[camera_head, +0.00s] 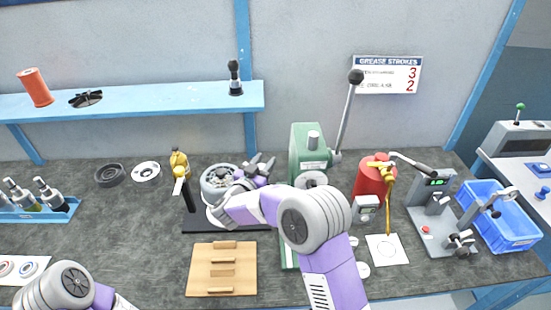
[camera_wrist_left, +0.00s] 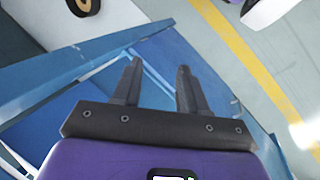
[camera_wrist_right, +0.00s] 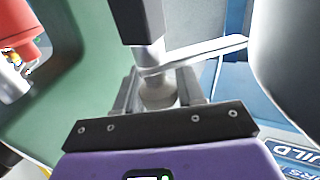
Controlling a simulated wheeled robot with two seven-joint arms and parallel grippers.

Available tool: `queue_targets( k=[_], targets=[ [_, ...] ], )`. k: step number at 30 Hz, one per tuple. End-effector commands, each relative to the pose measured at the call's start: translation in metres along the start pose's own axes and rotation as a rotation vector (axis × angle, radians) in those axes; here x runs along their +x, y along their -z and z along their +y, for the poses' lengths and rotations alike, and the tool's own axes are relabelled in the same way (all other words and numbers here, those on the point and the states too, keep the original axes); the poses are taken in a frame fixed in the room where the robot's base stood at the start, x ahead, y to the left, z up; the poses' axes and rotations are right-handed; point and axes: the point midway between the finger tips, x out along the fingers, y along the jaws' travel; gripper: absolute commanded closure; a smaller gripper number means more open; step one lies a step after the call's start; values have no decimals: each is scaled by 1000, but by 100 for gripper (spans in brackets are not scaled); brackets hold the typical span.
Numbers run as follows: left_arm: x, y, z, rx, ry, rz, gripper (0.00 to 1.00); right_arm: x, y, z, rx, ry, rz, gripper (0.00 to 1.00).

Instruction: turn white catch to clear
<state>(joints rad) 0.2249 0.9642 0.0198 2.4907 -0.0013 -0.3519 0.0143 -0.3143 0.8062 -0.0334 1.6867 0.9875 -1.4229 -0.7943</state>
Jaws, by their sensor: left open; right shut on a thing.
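The blower (camera_head: 213,184), a grey round housing, stands on a black base at the middle of the bench. My right gripper (camera_head: 263,165) is at its upper right side, partly covered by my own arm. In the right wrist view, my right gripper (camera_wrist_right: 160,92) is shut around a pale round piece that looks like the hub of the white catch (camera_wrist_right: 205,53). The catch's flat pale bar extends up and right past the fingers. The catch cannot be made out in the head view. My left gripper (camera_wrist_left: 157,85) is open and empty, away from the blower.
A green press (camera_head: 307,145) with a long lever stands just right of the blower, and a red cylinder (camera_head: 370,180) beyond it. A wooden board (camera_head: 222,285) lies in front. A yellow-topped tool (camera_head: 179,165) stands left.

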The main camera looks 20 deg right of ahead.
Motion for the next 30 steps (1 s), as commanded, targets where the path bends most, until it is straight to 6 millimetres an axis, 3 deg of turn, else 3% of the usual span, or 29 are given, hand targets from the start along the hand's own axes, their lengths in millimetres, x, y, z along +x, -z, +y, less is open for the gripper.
queue_targets(
  k=[19, 20, 21, 24, 30],
  targets=[
    [-5, 0, 2, 0, 0, 0, 57, -2, 1, -2, 5, -50, 2, 100],
    [-5, 0, 2, 0, 0, 0, 57, -2, 1, -2, 5, -50, 2, 60],
    [-5, 0, 2, 0, 0, 0, 57, -2, 1, -2, 5, -50, 2, 54],
    [-5, 0, 2, 0, 0, 0, 57, -2, 1, -2, 4, -50, 2, 41],
    [-5, 0, 2, 0, 0, 0, 57, -2, 1, -2, 3, -50, 1, 41]
  ],
)
